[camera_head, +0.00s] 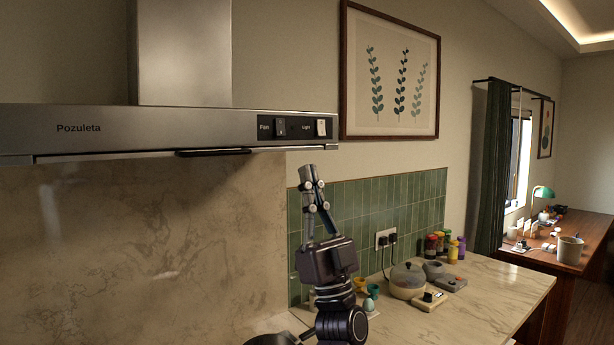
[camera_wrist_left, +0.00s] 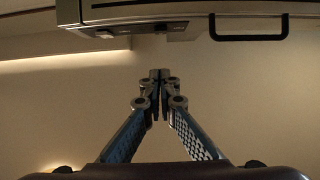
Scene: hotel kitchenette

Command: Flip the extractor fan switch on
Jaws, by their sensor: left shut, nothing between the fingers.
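The extractor hood (camera_head: 170,130) is a steel unit on the wall, with a dark panel at its right end. The dark fan switch (camera_head: 281,127) sits beside the "Fan" label; I cannot tell which way it is tipped. A pale light switch (camera_head: 321,127) is to its right. My left gripper (camera_head: 308,172) points up with its fingers shut and empty, below the panel and apart from the switches. In the left wrist view the shut fingertips (camera_wrist_left: 159,74) are below the hood's edge (camera_wrist_left: 150,15). My right gripper is not in view.
A dark handle bar (camera_head: 213,152) runs along the hood's lower front edge, left of the switches. A framed print (camera_head: 390,75) hangs to the right. Below, the counter (camera_head: 485,290) holds a lidded pot (camera_head: 407,281), jars and plugged-in cords. A dark pan (camera_head: 270,339) is partly visible below.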

